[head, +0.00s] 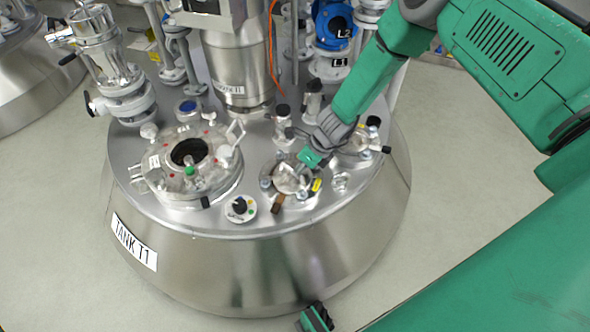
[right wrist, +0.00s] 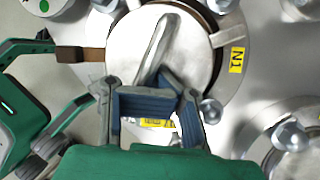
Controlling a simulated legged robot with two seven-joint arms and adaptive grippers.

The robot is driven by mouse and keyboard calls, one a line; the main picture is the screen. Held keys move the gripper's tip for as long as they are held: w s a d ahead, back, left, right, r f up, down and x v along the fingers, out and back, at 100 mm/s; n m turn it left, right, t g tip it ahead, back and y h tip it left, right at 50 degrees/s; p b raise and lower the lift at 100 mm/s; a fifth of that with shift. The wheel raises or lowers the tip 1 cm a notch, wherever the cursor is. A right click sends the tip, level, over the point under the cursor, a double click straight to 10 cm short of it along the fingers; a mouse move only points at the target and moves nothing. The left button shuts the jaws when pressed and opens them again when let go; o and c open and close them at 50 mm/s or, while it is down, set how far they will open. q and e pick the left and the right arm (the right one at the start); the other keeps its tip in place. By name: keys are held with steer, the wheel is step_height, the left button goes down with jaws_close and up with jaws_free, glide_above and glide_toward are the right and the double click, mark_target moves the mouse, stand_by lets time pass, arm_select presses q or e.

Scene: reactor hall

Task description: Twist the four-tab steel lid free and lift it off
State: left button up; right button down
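The round steel lid (head: 290,179) sits on a small port on top of tank T1, and it fills the upper middle of the right wrist view (right wrist: 185,50). A raised bar (right wrist: 157,48) crosses its face. My right gripper (head: 304,167) is over the lid. In the right wrist view its blue-padded fingers (right wrist: 150,92) stand apart beside the bar's near end. Whether they touch it is unclear. My left gripper (head: 316,319) shows only partly at the bottom of the head view, low in front of the tank. Its fingers cannot be made out.
A brown block (head: 278,204) is at the port's front edge. A yellow N1 label (right wrist: 237,60) lies beside the lid. A larger open manway (head: 190,154), a dial knob (head: 240,208) and valves crowd the tank top. The floor (head: 475,190) at right is clear.

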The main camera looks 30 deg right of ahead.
steer(key=shift+w+a+r, duration=0.1)
steer(key=shift+a+r, duration=0.05)
steer(key=shift+a, duration=0.15)
steer(key=c, duration=1.8)
jaws_free()
steer(key=shift+a+r, duration=0.15)
steer(key=shift+a, duration=0.15)
steer(key=shift+d, duration=0.3)
